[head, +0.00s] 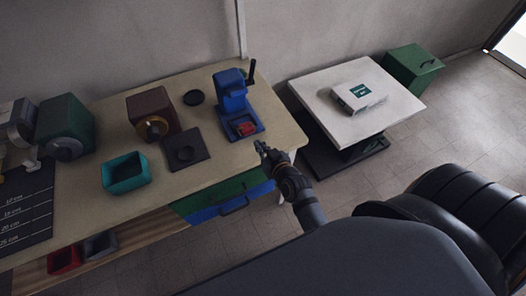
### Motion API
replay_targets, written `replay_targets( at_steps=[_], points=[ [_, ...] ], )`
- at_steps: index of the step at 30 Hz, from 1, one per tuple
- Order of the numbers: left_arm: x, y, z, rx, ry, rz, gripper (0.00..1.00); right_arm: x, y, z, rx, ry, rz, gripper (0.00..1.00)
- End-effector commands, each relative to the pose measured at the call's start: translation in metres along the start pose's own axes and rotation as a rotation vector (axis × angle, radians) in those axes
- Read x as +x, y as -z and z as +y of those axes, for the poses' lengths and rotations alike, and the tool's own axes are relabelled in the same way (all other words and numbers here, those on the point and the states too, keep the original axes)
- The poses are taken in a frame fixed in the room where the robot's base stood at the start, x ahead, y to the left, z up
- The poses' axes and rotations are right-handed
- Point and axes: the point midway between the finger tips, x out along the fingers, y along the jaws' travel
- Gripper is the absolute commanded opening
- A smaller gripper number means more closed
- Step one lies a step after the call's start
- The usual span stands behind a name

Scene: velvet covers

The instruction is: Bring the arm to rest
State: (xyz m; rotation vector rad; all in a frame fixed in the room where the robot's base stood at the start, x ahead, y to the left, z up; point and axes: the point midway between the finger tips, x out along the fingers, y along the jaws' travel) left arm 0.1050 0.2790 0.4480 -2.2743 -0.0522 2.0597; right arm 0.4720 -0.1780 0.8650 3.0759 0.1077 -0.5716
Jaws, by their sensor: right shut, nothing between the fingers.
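My right gripper (264,150) is shut and empty at the right front edge of the wooden bench (205,160). Its dark arm reaches in from the lower right, over the floor. The gripper is just in front of a blue press (231,93) with a black lever, which has a small red piece (245,129) on its base. I cannot tell how high the gripper is above the bench edge. My left gripper is not in view.
On the bench are a teal bin (126,172), a brown box with a brass knob (151,112), a black square plate (184,150) and a green machine (65,124). A white-topped table (375,85) with a box (357,97) stands right. Floor between is clear.

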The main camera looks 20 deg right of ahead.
Motion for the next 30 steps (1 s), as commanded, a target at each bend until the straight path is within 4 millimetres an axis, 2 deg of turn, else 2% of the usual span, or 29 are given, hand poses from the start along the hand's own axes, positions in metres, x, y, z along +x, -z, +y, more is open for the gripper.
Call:
replay_targets(
  at_steps=[3,6,19,23,30],
  points=[
    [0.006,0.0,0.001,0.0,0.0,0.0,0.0,-0.015,-0.007,0.0,0.001,-0.001,0.0,0.0],
    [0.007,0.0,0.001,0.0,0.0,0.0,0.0,-0.021,-0.008,0.0,0.001,-0.001,0.002,0.0],
    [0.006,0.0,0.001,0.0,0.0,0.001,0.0,-0.023,-0.008,-0.001,-0.005,0.013,-0.018,0.0],
    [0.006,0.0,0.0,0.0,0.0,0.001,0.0,-0.033,-0.016,-0.004,-0.034,0.077,-0.164,0.0],
    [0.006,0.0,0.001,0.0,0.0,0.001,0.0,-0.079,-0.041,0.013,-0.074,0.083,-0.535,0.0]
  ],
)
